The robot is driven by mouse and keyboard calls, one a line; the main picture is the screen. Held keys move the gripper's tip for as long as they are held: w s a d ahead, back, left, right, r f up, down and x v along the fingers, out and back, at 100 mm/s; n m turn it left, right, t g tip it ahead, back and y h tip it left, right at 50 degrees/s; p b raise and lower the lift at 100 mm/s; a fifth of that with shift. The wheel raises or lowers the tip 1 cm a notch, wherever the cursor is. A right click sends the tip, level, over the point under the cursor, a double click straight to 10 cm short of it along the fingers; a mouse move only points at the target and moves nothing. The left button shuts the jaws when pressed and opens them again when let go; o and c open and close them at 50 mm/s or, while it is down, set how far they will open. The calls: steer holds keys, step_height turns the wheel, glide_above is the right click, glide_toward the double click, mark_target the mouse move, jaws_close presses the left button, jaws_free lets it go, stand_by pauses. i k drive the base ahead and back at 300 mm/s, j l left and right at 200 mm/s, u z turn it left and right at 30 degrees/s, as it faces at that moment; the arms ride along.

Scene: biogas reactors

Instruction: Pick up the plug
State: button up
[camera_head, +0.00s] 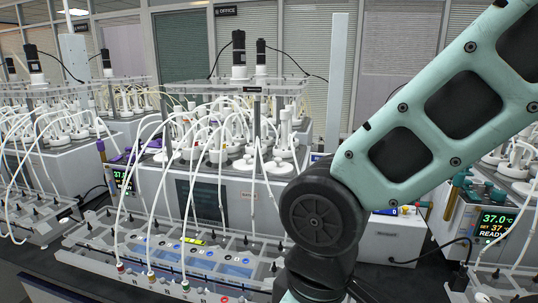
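I cannot single out the plug with certainty. Small coloured fittings sit at the tube ends along the front of the long clear-topped unit (215,262): a red one (120,267), a yellow one (151,275) and another (185,285). My teal and black arm crosses the right half of the view, with its dark joint low in the middle. It covers part of the bench and the units behind it. The end of the arm runs down out of the bottom edge, so my gripper is not in view, nor anything it might hold.
A grey bath (245,195) holding several white-capped bottles stands behind the long unit, with many thin white tubes looping forward. Similar baths stand left and right; the right one has a lit display (494,226). A black cable (425,257) lies on the dark bench.

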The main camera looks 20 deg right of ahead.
mark_target(277, 167)
steer(key=i+j+z, duration=0.2)
steer(key=j+z, duration=0.2)
steer(key=i+j+z, duration=0.15)
steer(key=j+z, duration=0.6)
steer(key=i, duration=0.05)
